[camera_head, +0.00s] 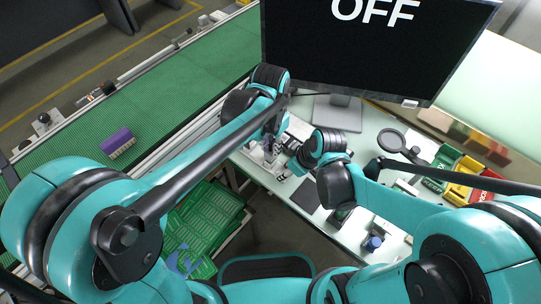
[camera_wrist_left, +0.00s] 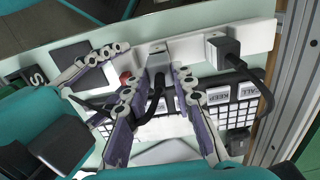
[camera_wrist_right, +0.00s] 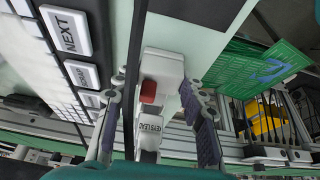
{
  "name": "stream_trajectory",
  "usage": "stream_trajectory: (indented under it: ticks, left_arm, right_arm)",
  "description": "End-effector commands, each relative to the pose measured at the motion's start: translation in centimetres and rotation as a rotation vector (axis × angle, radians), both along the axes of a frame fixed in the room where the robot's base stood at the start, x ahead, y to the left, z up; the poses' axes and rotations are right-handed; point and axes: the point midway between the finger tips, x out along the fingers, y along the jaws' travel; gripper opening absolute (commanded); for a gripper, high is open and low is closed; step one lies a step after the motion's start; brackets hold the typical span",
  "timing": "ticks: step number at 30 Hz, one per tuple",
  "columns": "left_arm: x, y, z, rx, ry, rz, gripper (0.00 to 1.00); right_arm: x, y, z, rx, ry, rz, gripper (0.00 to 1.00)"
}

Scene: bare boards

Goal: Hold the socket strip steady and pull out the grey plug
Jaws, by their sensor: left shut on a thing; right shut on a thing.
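The white socket strip (camera_wrist_left: 259,38) runs across the top of the left wrist view. The grey plug (camera_wrist_left: 157,48) stands on it, its dark cable hanging between my left fingers. My left gripper (camera_wrist_left: 167,72) is shut on this plug, which looks seated at the strip. My right gripper (camera_wrist_right: 152,88) is shut on the strip's end, beside the red switch (camera_wrist_right: 148,92). In the head view both grippers are close together on the worktable and the strip is mostly hidden by my arms.
A keypad with labelled white keys (camera_wrist_right: 66,32) lies beside the strip. A monitor (camera_head: 370,50) reading OFF stands behind. Green boards (camera_head: 205,220) lie below left. A purple box (camera_head: 117,143) is on the green conveyor (camera_head: 165,90). Coloured bins (camera_head: 460,178) stand at right.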

Motion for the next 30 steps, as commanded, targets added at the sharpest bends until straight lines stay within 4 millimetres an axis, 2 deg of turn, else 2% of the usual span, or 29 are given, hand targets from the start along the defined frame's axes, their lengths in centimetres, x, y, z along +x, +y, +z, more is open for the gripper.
stream_trajectory:
  ticks: [8,30]
  left_arm:
    - [0.0,0.0,0.7,0.000,0.000,0.000,0.00]
    - [0.0,0.0,5.4,0.000,0.000,0.000,0.00]
  right_arm:
    - [0.0,0.0,0.0,-0.001,0.001,0.000,0.00]
    - [0.0,0.0,0.0,-0.001,0.001,0.000,0.00]
